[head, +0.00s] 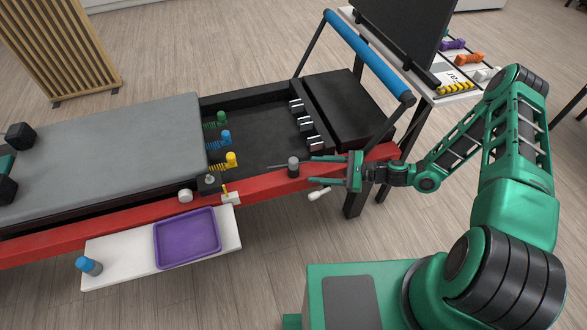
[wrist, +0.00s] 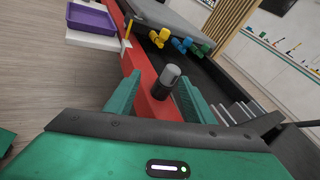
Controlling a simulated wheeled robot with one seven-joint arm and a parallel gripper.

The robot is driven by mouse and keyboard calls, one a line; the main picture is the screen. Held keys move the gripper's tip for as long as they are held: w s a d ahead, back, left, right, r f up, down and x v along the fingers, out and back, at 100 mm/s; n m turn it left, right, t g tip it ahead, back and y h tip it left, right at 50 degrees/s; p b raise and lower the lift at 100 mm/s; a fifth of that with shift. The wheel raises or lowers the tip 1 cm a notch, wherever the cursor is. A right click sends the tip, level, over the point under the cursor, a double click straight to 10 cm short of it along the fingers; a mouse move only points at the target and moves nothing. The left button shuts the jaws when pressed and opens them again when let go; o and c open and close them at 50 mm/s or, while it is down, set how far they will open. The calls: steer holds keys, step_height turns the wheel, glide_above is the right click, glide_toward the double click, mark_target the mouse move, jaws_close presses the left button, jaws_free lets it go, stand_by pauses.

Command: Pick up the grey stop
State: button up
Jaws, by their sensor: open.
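The grey stop (head: 293,167) is a small dark grey cylinder with a lighter top, standing upright on the red rail (head: 262,176) of the reformer frame. In the wrist view the grey stop (wrist: 165,80) stands beyond and between my two green fingers, with the red rail under it. My gripper (head: 317,170) is open and empty, level with the rail, its fingertips pointing left toward the stop. In the wrist view my gripper (wrist: 157,90) shows its fingers spread on both sides of the stop, with a gap to each. The stop's base is partly visible.
A purple tray (head: 188,238) and a blue-topped cylinder (head: 88,265) are on the white side shelf (head: 128,262). A yellow peg (head: 226,192) stands on the rail to the left. Green, blue and yellow springs (head: 226,138) lie inside the frame. A white handle (head: 319,194) is below my gripper.

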mark_target(293, 167)
steer(key=shift+w+a+f+m+t+y, duration=0.15)
steer(key=shift+w+a+f+m+t, duration=0.2)
steer(key=shift+w+a+m+t, duration=1.15)
steer(key=shift+w+a+f+m+t+y, duration=0.1)
steer(key=shift+w+a+f+m, duration=0.45)
steer(key=shift+a, duration=1.9)
steer(key=shift+w+a+f+m+t+y, duration=0.15)
steer(key=shift+w+a+m+t, duration=0.8)
steer(key=shift+w+a, duration=0.8)
steer(key=shift+s+a, duration=0.15)
steer(key=shift+s, duration=0.05)
steer(key=c, duration=1.2)
